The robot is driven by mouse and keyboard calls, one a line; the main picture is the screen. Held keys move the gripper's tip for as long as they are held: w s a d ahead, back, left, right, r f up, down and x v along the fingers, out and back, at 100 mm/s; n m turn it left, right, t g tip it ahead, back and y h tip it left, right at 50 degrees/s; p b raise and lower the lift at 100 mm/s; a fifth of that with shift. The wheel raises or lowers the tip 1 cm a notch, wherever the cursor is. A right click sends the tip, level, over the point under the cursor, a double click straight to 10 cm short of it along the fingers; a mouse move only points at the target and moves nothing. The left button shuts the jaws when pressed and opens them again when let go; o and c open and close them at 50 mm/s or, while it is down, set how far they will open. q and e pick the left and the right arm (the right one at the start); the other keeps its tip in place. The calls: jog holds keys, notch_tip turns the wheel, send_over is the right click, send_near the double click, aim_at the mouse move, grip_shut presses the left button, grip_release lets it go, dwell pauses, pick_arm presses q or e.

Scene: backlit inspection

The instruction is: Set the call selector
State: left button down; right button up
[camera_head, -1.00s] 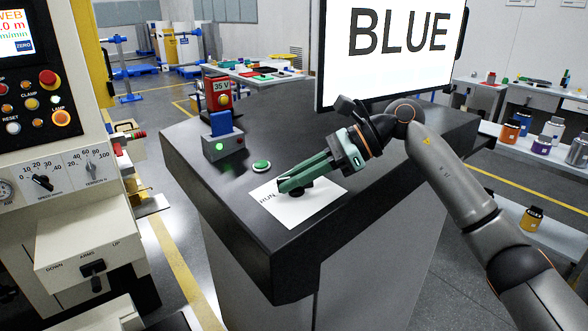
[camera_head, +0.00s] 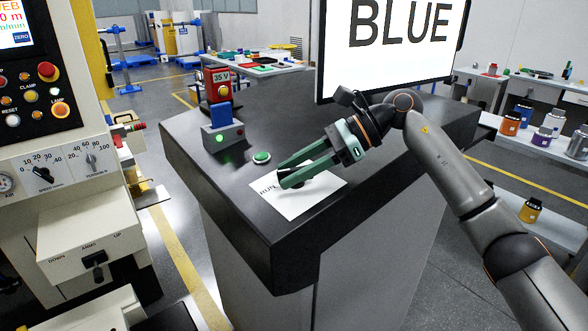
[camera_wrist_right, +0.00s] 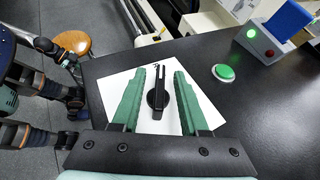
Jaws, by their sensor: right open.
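The call selector is a black knob (camera_wrist_right: 158,97) with a pointer bar on a white sheet (camera_head: 314,204), flat on the dark counter. In the right wrist view its bar points away from my wrist. Part of the lettering by it, seemingly "RUN", shows in the head view. My right gripper (camera_head: 281,174) is low over the sheet with its green fingers apart. In the right wrist view the fingers (camera_wrist_right: 158,92) stand on either side of the knob, with a gap on each side. In the head view the fingers mostly hide the knob.
A green button (camera_head: 262,157) sits just beyond the sheet. Behind it are a grey box (camera_head: 223,136) with a green lamp and blue block, and a red unit (camera_head: 221,86) marked 35 V. A screen (camera_head: 392,45) reading BLUE stands at the back. The counter's left part is clear.

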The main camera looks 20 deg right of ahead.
jog(key=v, duration=1.2)
jog(key=shift+d+r, duration=0.1)
jog(key=shift+d, duration=0.15)
